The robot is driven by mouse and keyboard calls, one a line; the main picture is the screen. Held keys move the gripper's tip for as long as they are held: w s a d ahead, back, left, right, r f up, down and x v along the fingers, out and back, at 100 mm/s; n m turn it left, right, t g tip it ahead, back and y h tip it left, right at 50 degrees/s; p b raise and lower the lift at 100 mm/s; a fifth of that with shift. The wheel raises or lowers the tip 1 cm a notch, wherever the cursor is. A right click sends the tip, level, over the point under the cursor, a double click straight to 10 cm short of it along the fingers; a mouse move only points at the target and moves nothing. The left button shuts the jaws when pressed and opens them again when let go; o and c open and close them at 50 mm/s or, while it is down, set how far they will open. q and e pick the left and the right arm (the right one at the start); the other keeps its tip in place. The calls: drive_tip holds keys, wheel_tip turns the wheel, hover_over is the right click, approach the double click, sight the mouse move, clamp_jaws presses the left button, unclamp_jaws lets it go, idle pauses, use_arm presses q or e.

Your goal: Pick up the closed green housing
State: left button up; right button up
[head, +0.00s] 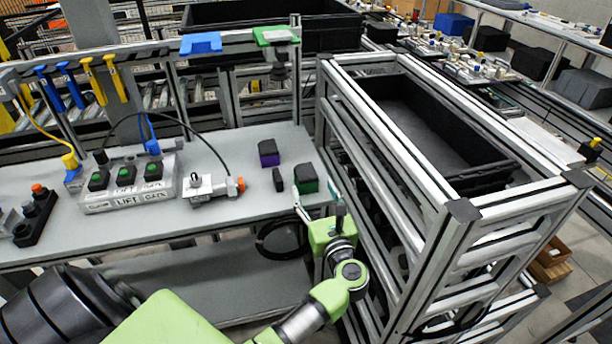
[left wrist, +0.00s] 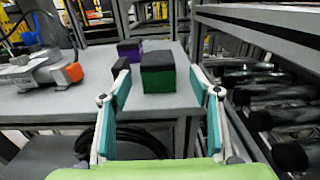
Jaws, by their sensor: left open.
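The green housing (head: 306,184), a block with a black top, stands closed near the right front of the grey table. In the left wrist view the green housing (left wrist: 158,79) is straight ahead. My left gripper (head: 316,194) is open at the table's front edge, pointing at it. In the wrist view, the teal-padded fingers of my left gripper (left wrist: 160,88) are spread to either side of the housing's outline, with nothing held between them. I cannot tell whether the tips reach beside it. My right gripper is not in view.
A purple housing (head: 268,158) stands behind and left of the green one. A small black block (head: 278,180) stands close on its left. A grey fixture with an orange knob (head: 240,184) lies further left. A tall metal frame (head: 385,165) with a black crate (head: 500,172) borders the right.

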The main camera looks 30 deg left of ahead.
sight(309, 181)
use_arm(q)
drive_tip(key=x, duration=0.1)
drive_tip(key=p+x, duration=0.1)
drive_tip(key=x, duration=0.2)
drive_tip(key=shift+s+a+r+p, duration=0.1)
drive_tip(key=shift+s+r+p, duration=0.05)
drive_tip(key=shift+r+p, duration=0.15)
drive_tip(key=shift+w+a+f, duration=0.1)
drive_tip(key=shift+w+a, duration=0.1)
drive_tip(key=shift+d, duration=0.1)
drive_tip(key=c, duration=1.3)
